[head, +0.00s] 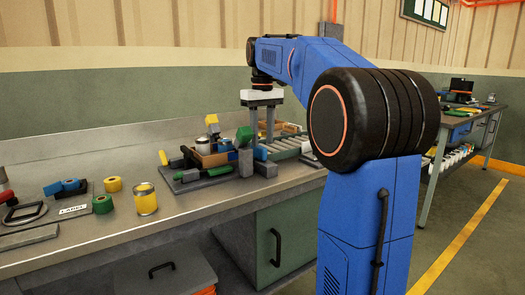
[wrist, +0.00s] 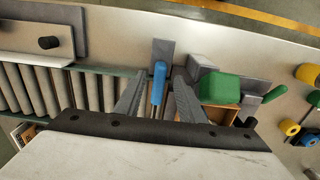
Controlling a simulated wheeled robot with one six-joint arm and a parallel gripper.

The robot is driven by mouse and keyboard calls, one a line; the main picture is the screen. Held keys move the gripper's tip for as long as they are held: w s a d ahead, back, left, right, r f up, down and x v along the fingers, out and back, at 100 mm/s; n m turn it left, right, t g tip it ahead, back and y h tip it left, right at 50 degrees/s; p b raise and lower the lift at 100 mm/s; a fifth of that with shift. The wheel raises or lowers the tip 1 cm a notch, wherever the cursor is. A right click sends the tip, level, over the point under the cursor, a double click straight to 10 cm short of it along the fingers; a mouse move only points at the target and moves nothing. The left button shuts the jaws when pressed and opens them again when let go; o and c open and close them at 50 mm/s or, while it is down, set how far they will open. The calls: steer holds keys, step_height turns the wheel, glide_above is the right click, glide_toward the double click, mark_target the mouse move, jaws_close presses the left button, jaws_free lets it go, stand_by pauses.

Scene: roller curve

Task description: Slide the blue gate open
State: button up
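The blue gate (wrist: 158,84) shows in the wrist view as a narrow upright blue piece beside a grey plate (wrist: 162,52). In the head view a small part of the blue gate (head: 260,154) shows below my fingers, near the end of the roller track (head: 285,147). My gripper (head: 262,141) points down over it. In the wrist view my gripper (wrist: 159,78) is open, with one finger on each side of the blue piece and gaps on both sides. The gate's lower parts are hidden.
Rollers (wrist: 32,88) run to the left in the wrist view. A green block (wrist: 220,87) on grey blocks stands close right of my fingers. A wooden box (wrist: 218,117) is beside it. Yellow, green and blue rolls lie on the bench's left in the head view.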

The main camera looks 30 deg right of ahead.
mark_target(263, 147)
steer(key=shift+f, duration=2.4)
steer(key=shift+c, duration=0.6)
jaws_close()
